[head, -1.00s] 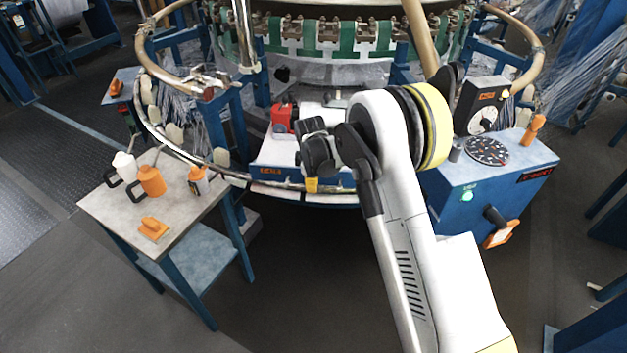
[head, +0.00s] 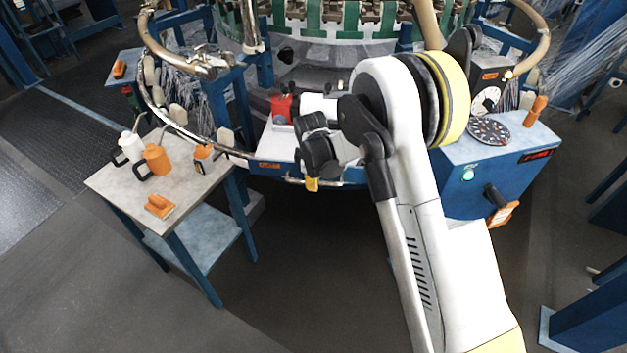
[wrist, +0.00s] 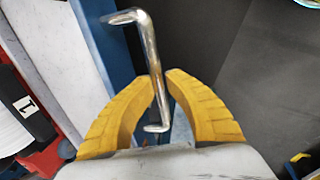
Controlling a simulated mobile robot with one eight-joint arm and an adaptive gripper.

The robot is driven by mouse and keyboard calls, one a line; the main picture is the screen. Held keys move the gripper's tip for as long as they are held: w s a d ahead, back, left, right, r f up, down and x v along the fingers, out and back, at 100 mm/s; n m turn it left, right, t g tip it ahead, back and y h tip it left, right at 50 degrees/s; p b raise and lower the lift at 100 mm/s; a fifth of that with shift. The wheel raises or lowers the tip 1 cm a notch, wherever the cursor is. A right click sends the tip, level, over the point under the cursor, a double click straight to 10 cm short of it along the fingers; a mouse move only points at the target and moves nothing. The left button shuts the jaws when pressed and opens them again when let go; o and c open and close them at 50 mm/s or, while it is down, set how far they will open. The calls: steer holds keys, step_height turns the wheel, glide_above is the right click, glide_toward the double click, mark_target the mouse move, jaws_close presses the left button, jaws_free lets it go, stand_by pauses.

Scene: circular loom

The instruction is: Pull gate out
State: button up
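The gate (head: 268,166) is the white-topped section with a blue front in the loom's round rim. It carries a red block and a white cylinder. Its metal handle (wrist: 148,50) is a bent bar, shown in the wrist view between the yellow fingers. My gripper (head: 312,184) is at the gate's front edge; in the wrist view my gripper (wrist: 162,80) has its fingertips close on both sides of the bar and looks shut on it. My arm hides the gate's right part in the head view.
A side table (head: 116,182) with orange and white bottles stands at left. A blue control box (head: 462,185) with a dial and crank stands at right. The curved rail (head: 152,115) flanks the gate. The floor in front is open.

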steer(key=o, duration=0.4)
steer(key=shift+s, duration=0.15)
steer(key=r, duration=0.4)
steer(key=s+r, duration=0.1)
steer(key=r, duration=0.3)
steer(key=s+r, duration=0.1)
steer(key=r, duration=0.2)
steer(key=shift+s+a+r, duration=0.15)
steer(key=shift+a+r, duration=0.05)
steer(key=shift+r, duration=0.2)
